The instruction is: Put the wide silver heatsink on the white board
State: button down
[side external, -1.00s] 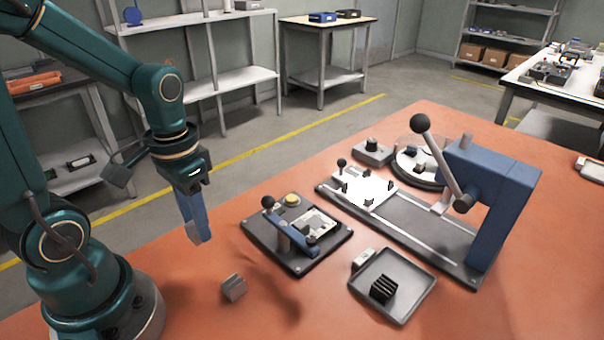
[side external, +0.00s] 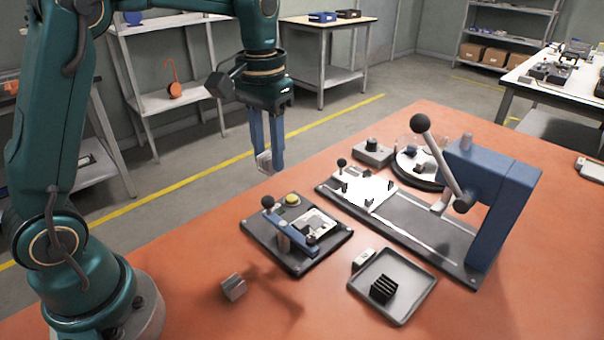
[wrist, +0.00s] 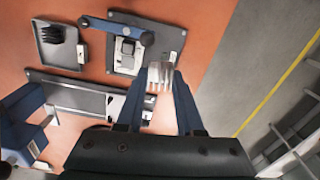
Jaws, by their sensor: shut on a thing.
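My gripper (side external: 268,160) is shut on a silver finned heatsink (wrist: 160,75), held high above the far left edge of the orange table. Its fins show between the fingertips in the wrist view, and part of it shows in the side view (side external: 263,163). Another silver heatsink (side external: 233,288) lies on the table at the front left. The white board (side external: 377,194) lies on the press's railed base, right of and lower than my gripper, with several small dark parts on it. In the wrist view my fingers hide most of the board.
A dark fixture (side external: 262,236) with a blue lever lies left of the press. The blue press frame (side external: 510,200) and its ball-topped lever (side external: 437,150) stand tall at the right. A grey tray (side external: 408,308) holds a black heatsink (side external: 384,289).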

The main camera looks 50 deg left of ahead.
jog(key=shift+w+d+f+m, duration=0.9)
jog(key=shift+w+d+f, duration=0.35)
jog(key=shift+w+d, duration=1.55)
jog(key=shift+s+d+f, duration=0.1)
jog(key=shift+s+f, duration=0.05)
jog(key=shift+f, duration=0.9)
jog(key=shift+s+d+f, duration=0.1)
jog(key=shift+d+f, duration=0.05)
jog(key=shift+f, duration=0.95)
jog(key=shift+s+d+f, duration=0.1)
jog(key=shift+s+f, duration=0.05)
jog(key=shift+f, duration=0.9)
jog(key=shift+f, duration=0.8)
jog(key=shift+c, duration=2.3)
grip_release()
jog(key=c, duration=0.4)
jog(key=shift+o, duration=0.2)
notch_tip(320, 180, up, 7)
